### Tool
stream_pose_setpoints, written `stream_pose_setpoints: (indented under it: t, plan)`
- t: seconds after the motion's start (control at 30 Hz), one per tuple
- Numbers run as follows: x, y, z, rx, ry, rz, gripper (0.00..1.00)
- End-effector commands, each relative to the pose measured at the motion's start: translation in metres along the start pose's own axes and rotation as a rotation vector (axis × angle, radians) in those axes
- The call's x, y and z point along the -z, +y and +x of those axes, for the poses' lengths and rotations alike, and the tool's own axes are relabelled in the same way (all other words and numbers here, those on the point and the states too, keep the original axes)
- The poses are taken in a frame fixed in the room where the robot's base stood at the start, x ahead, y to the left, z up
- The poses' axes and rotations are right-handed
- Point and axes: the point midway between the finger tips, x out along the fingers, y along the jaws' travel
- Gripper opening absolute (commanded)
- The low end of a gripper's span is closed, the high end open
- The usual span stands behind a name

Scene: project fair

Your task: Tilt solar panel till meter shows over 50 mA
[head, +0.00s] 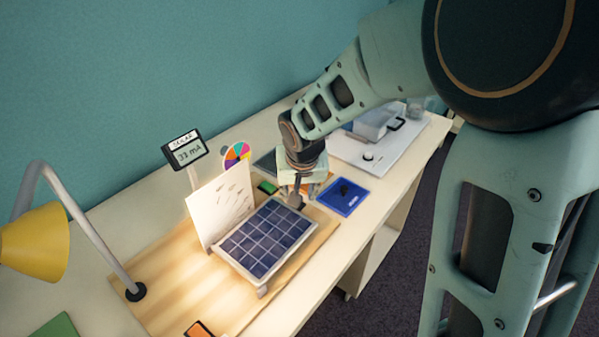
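The solar panel (265,238) is a dark blue grid in a pale frame. It stands slightly raised on a wooden board (180,292) on the table. The meter (187,149) is on a post behind it, labelled SOLAR, and appears to read 33 mA. My gripper (296,200) points down at the panel's far right corner. Its fingertips are small and dark here, and I cannot tell whether they are apart or touch the panel. A yellow desk lamp (35,243) stands at the left, and the board is brightly lit.
A white card (220,203) stands upright behind the panel. A colour wheel (237,154), a blue folder-like item (342,197) and a white board with a knob (385,150) are nearby. An orange-edged item (199,329) lies at the front.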

Motion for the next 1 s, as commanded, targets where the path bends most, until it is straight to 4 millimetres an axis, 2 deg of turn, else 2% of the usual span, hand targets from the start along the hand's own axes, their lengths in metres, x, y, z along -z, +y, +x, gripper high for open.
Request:
stream_pose_setpoints:
  t: [0.13,0.4,0.7,1.0]
  plan:
    - [0.0002,-0.0004,0.0075,0.001,0.001,-0.002,0.34]
    - [0.0003,-0.0002,0.0081,0.0,0.001,-0.001,0.34]
    - [0.0003,-0.0001,0.0079,0.0,0.001,-0.001,0.01]
    - [0.0003,-0.0002,0.0078,0.0,0.001,-0.001,0.0]
